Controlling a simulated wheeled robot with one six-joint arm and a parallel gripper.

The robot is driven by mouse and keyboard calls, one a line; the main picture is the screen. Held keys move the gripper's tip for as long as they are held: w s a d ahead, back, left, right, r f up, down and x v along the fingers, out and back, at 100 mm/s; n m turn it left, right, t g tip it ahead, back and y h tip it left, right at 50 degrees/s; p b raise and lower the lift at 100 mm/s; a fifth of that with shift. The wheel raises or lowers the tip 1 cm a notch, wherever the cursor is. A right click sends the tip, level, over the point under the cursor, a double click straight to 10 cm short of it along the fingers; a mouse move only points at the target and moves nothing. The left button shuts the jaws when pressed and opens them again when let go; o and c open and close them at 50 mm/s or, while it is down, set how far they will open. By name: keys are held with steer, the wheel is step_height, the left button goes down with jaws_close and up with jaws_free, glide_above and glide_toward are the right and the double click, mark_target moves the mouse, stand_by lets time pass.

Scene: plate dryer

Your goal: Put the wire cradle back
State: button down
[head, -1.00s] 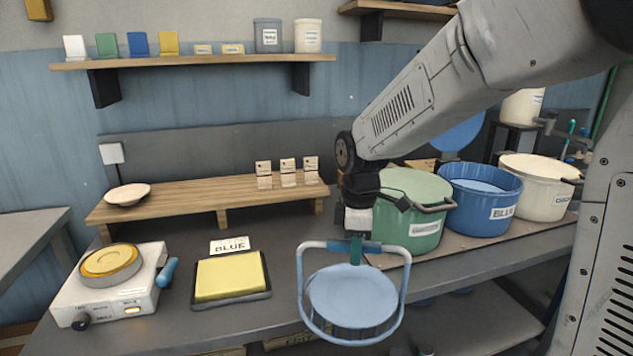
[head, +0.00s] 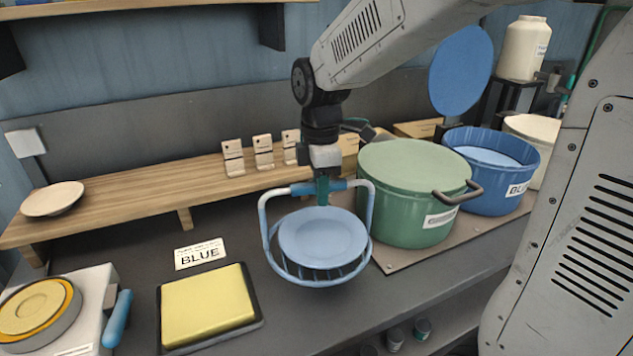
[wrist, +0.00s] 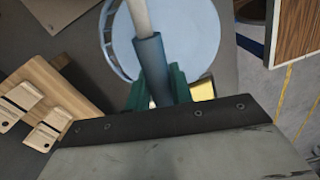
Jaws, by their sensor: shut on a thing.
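The wire cradle (head: 266,245) is a light-blue wire basket with a tall handle, and a pale blue plate (head: 322,238) lies in it. My gripper (head: 323,187) is shut on the blue grip at the top of the handle, and the cradle hangs upright below it. In the wrist view the green fingers (wrist: 160,92) close around the blue grip (wrist: 153,68), with the plate (wrist: 190,35) beneath. The cradle shows in front of the wooden rack and left of the green pot (head: 405,205). Whether its base touches the counter is unclear.
A yellow sponge pad (head: 208,305) in a dark tray lies to the left, behind it a card reading BLUE (head: 200,254). A white hotplate (head: 85,325) is far left. A blue pot (head: 490,178) with raised blue lid (head: 460,72) stands right. A wooden rack (head: 130,200) runs behind.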

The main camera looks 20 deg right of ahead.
steer(key=shift+f, duration=3.25)
steer(key=c, duration=1.1)
jaws_free()
steer(key=shift+c, duration=0.2)
step_height(320, 180, up, 8)
steer(key=shift+d+f, duration=0.1)
steer(key=shift+s+f+m, duration=0.15)
steer(key=shift+s+m, duration=0.1)
steer(key=shift+m, duration=0.75)
steer(key=s+d+r+m+t, duration=0.1)
steer(key=s+m, duration=0.5)
steer(key=s, duration=0.4)
steer(key=s+d+r+m, duration=0.1)
steer(key=s+r+m, duration=0.1)
steer(key=s+m, duration=0.5)
steer(key=s, duration=0.4)
steer(key=shift+s+d+m+t, duration=0.25)
steer(key=shift+d+m+t, duration=0.05)
steer(key=shift+d+t, duration=0.1)
